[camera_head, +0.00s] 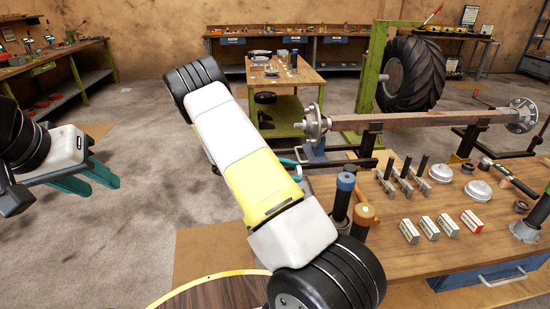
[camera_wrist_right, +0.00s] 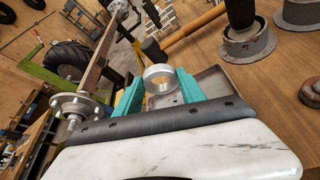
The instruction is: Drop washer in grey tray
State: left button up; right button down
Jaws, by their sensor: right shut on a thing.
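A silvery ring-shaped washer (camera_wrist_right: 158,71) sits between the two teal fingers of my right gripper (camera_wrist_right: 161,78) in the right wrist view. The fingers are closed on its sides. A grey tray (camera_wrist_right: 212,80) with a raised rim lies beyond and below the fingers on the wooden table, partly hidden by the gripper. The gap between washer and tray cannot be judged. In the head view my right arm covers most of the right gripper and the tray. My left gripper (camera_head: 102,188) is open and empty over the floor at the left, away from the table.
The wooden workbench (camera_head: 400,250) holds black-handled tools, a wooden-headed mallet (camera_head: 363,213), small boxes (camera_head: 432,228) and round metal caps (camera_head: 440,173). An axle (camera_head: 420,120) with hubs spans behind it. A big tyre (camera_head: 412,75) stands farther back. Open floor lies at left.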

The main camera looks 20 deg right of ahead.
jog(key=shift+f, duration=1.5)
jog(key=c, duration=0.6)
grip_release()
jog(key=shift+a, duration=0.1)
jog(key=v, duration=0.7)
jog(key=shift+a+r, duration=0.15)
jog(key=shift+a, duration=0.2)
